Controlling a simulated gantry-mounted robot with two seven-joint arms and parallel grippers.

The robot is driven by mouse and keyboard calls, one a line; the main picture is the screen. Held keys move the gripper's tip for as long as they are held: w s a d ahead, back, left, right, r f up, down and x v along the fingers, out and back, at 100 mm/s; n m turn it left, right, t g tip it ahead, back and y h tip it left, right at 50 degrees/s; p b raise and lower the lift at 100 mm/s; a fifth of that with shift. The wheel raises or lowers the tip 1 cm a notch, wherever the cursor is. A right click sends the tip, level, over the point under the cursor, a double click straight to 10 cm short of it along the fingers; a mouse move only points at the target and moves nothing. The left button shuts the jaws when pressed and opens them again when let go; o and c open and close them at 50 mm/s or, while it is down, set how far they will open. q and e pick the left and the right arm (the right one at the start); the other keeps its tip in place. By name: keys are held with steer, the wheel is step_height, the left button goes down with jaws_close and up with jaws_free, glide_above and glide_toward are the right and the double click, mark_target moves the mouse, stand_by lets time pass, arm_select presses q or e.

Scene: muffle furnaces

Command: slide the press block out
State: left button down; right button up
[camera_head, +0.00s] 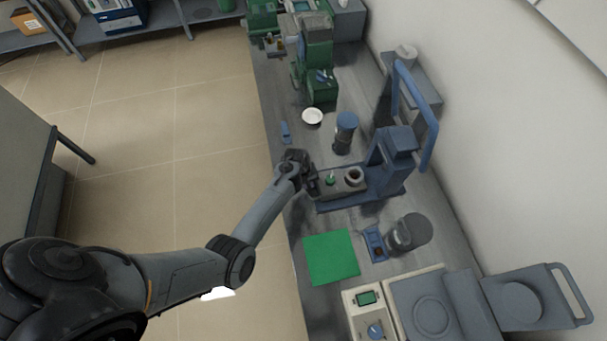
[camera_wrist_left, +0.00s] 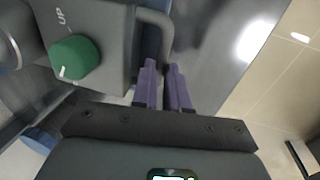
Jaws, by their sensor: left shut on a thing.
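The press block (camera_head: 342,185) is a grey block with a small green knob (camera_head: 330,180), in the blue press (camera_head: 390,150) on the bench. In the left wrist view the block (camera_wrist_left: 105,30) shows its green knob (camera_wrist_left: 74,56), the word UP and a grey loop handle (camera_wrist_left: 158,22). My left gripper (camera_head: 310,180) is at the block's left end. In the wrist view its purple fingers (camera_wrist_left: 163,68) are close together and shut on the handle, whose gripped part is partly hidden. My right gripper is in neither view.
A white dish (camera_head: 312,117) and a blue-capped jar (camera_head: 346,128) stand behind the block. A green mat (camera_head: 331,257) and a small blue device (camera_head: 375,243) lie in front.

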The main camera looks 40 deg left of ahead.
arm_select(q)
steer(key=shift+a, duration=0.1)
steer(key=c, duration=1.5)
jaws_free()
steer(key=shift+s, duration=0.1)
steer(key=o, duration=0.4)
steer(key=shift+s+a, duration=0.15)
steer(key=shift+c, duration=0.2)
steer(key=shift+r, duration=0.45)
step_height(320, 180, up, 10)
steer(key=s+a+p, duration=0.1)
steer(key=shift+s+f, duration=0.15)
steer(key=shift+s, duration=0.1)
